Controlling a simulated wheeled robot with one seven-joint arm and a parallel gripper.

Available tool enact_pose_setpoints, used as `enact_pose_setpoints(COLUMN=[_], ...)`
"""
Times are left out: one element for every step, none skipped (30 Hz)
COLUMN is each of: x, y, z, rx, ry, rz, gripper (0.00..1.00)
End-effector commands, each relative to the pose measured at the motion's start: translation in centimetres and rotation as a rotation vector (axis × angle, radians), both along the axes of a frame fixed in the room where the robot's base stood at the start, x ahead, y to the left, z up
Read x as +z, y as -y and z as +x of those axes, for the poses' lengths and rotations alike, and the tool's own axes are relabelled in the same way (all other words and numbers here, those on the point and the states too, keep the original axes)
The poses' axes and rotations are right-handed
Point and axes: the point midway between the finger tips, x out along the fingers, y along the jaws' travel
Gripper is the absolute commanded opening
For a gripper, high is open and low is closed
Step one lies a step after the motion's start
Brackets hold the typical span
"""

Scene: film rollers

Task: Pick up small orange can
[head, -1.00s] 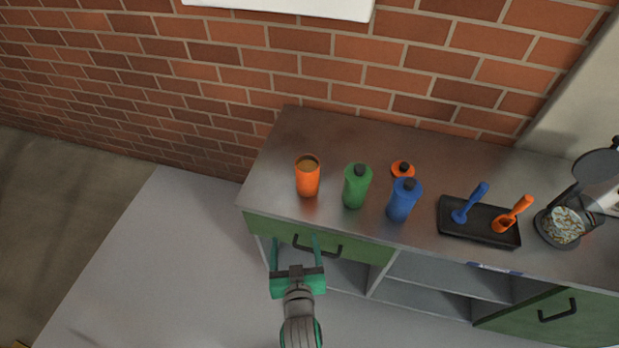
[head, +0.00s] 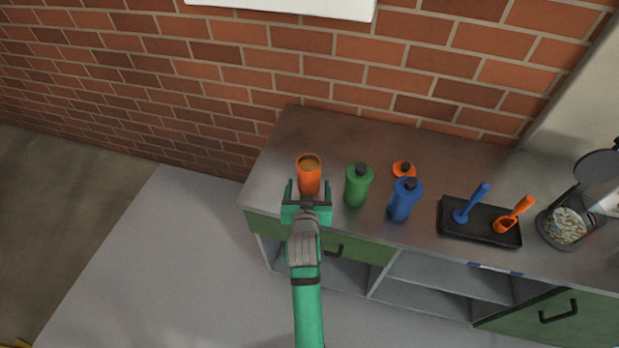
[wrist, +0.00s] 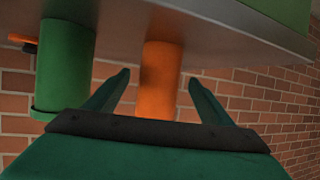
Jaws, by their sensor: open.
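The small orange can (head: 308,172) stands upright near the left end of the grey counter, with an open top showing brownish contents. My green gripper (head: 307,188) is at the counter's front edge, right in front of the can. Its two fingers are apart, and from the head view they seem to flank the can's lower part. In the wrist view, which appears upside down, the can (wrist: 160,80) lies between the open fingertips (wrist: 158,80) with a gap on each side. The can's lower front is partly hidden by my gripper in the head view.
A green bottle (head: 358,187) stands close to the right of the can, with a blue bottle (head: 404,201) beyond it. An orange lid with a black knob (head: 403,169) lies behind them. A black tray (head: 452,225) holds blue and orange tools. The counter left of the can is clear.

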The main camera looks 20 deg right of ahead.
Motion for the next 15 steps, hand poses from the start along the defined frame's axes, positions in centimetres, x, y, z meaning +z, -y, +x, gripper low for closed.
enact_pose_setpoints(x=[-0.1, -0.1, -0.2, -0.3, -0.5, -0.7, -0.8, -1.0, -1.2, -1.4, -1.5, -1.7, -1.8, -1.9, -2.0], y=[0.1, 0.1, 0.2, 0.3, 0.4, 0.6, 0.7, 0.9, 1.1, 1.3, 1.4, 1.5, 1.6, 1.6, 1.7], z=[0.2, 0.3, 0.6, 0.8, 1.1, 1.5, 1.9, 2.3, 2.8, 3.2, 3.5, 3.9, 4.1, 4.3, 4.5], rx=[0.0, 0.0, 0.001, 0.001, 0.001, 0.0, 0.001, 0.001, 0.001, 0.001, 0.001, 0.001, 0.001, 0.001, 0.002], ry=[0.0, 0.0, 0.0, 0.0, -0.001, -0.001, 0.0, 0.0, 0.0, 0.0, 0.0, 0.0, 0.0, 0.001, 0.0], rz=[0.0, 0.0, 0.0, 0.0, 0.001, 0.0, 0.0, 0.001, 0.001, 0.002, 0.002, 0.001, 0.001, 0.002, 0.001], gripper=[0.75, 0.75, 0.75, 0.75, 0.75, 0.75, 0.75, 0.75, 0.75, 0.75, 0.75, 0.75, 0.75, 0.75, 0.75])
